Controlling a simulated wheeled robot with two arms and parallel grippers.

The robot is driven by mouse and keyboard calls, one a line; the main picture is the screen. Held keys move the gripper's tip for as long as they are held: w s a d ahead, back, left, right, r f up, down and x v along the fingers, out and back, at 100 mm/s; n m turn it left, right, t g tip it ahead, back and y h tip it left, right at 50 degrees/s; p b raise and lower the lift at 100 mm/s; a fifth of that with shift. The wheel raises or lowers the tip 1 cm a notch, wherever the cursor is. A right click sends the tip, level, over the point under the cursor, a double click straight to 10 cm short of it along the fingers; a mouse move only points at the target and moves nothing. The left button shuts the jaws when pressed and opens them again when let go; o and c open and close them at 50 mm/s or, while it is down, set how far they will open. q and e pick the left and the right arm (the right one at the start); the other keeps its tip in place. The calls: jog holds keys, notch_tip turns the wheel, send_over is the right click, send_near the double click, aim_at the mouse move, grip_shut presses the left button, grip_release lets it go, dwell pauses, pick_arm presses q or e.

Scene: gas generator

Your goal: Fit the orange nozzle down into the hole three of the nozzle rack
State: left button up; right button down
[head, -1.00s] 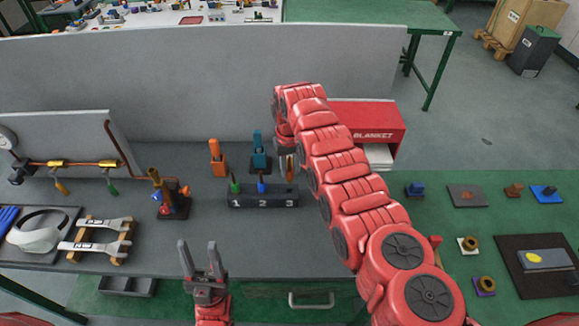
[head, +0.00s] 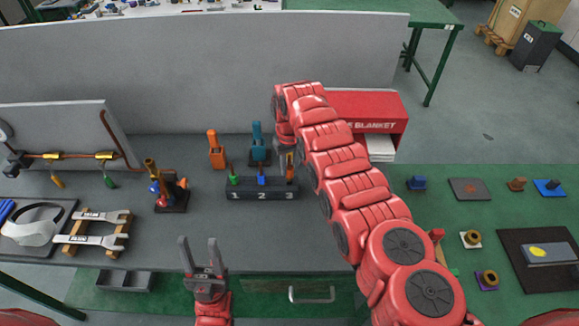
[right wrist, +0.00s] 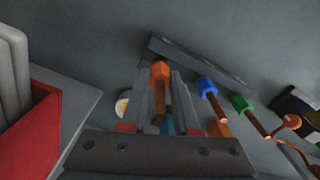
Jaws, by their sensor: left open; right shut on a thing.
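The black nozzle rack (head: 248,195) stands on the grey bench, with holes marked 1, 2 and 3. A green nozzle (head: 233,180) stands at 1 and a blue nozzle (head: 261,172) at 2. The orange nozzle (head: 290,166), with a copper-brown tube, is upright at 3. My right gripper (right wrist: 160,92) is shut on the orange nozzle, whose orange collar (right wrist: 160,69) shows close to the rack's end in the right wrist view. I cannot tell how deep its lower end sits. My left gripper (head: 199,246) is open and empty near the bench's front edge.
An orange tool (head: 216,150) and a teal tool (head: 258,145) stand behind the rack. A red blanket box (head: 370,110) is at the back right, behind my right arm. A dark-based fixture (head: 172,199) stands left of the rack. The bench before the rack is clear.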

aim_at(289, 168)
jog(key=shift+f+n+b, duration=0.1)
jog(key=shift+n+b, duration=0.3)
jog(key=shift+n, duration=0.6)
jog(key=shift+b, duration=0.5)
dwell(0.4)
jog(key=shift+f+b, duration=1.25)
jog(key=shift+f, duration=0.25)
jog(key=c, duration=0.6)
grip_release()
jog(key=shift+r, duration=0.1)
